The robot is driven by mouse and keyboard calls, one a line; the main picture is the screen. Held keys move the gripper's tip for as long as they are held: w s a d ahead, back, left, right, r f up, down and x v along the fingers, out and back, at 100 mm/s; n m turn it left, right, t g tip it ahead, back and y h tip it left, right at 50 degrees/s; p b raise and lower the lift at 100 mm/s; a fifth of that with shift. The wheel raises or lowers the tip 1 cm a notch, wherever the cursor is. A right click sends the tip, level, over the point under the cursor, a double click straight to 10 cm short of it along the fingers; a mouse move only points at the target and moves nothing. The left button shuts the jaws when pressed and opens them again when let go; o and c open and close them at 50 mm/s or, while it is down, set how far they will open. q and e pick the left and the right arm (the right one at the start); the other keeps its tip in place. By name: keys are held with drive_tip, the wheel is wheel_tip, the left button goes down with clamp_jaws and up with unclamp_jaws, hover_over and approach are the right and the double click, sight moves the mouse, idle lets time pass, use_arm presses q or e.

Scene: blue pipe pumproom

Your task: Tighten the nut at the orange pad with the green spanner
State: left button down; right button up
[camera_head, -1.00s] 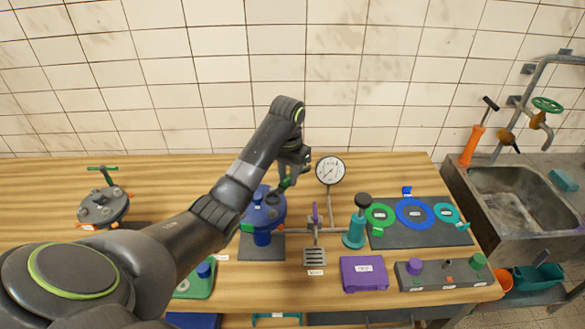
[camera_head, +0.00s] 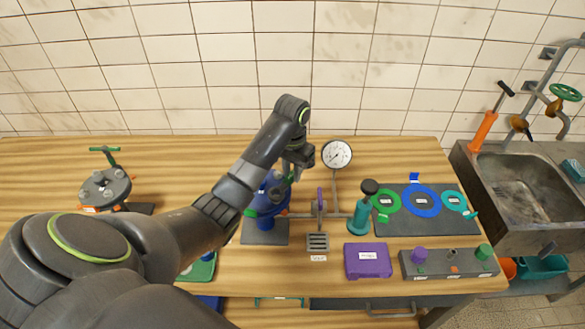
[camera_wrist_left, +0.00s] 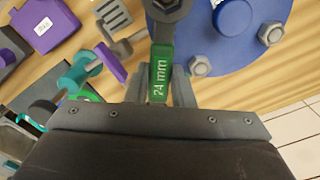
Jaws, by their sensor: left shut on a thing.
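My left gripper (camera_head: 291,169) is shut on the green spanner, whose handle (camera_wrist_left: 161,78) reads "24 mm" in the left wrist view. The spanner's dark head (camera_wrist_left: 168,8) lies over the edge of the blue flange and is cut off by the frame top; I cannot tell whether it is seated on a nut. The blue flange (camera_head: 266,203) stands on a dark plate, partly behind my left arm. Hex nuts (camera_wrist_left: 271,34) show on the flange in the left wrist view. A small orange pad (camera_head: 88,209) shows at the grey flange (camera_head: 103,188) on the left. My right gripper is out of view.
A pressure gauge (camera_head: 337,154) and teal pump handle (camera_head: 362,215) stand just right of the blue flange. A purple box (camera_head: 368,261), a grey block (camera_head: 420,267) and a dark mat with coloured rings (camera_head: 400,230) lie further right. A sink (camera_head: 525,190) is at the right.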

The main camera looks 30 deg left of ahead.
use_arm(q)
drive_tip(key=shift+f, duration=0.9)
drive_tip(key=shift+d+m, duration=0.35)
drive_tip(key=shift+m, duration=0.15)
drive_tip(key=m, duration=0.1)
drive_tip(key=d+m, duration=0.1)
drive_tip(key=shift+s+d+m, duration=0.25)
drive_tip(key=shift+m, duration=0.15)
drive_tip(key=shift+w+a+n, duration=0.2)
drive_tip(key=shift+a+n, duration=0.5)
drive_tip(key=shift+n, duration=0.4)
drive_tip(key=shift+r, duration=0.3)
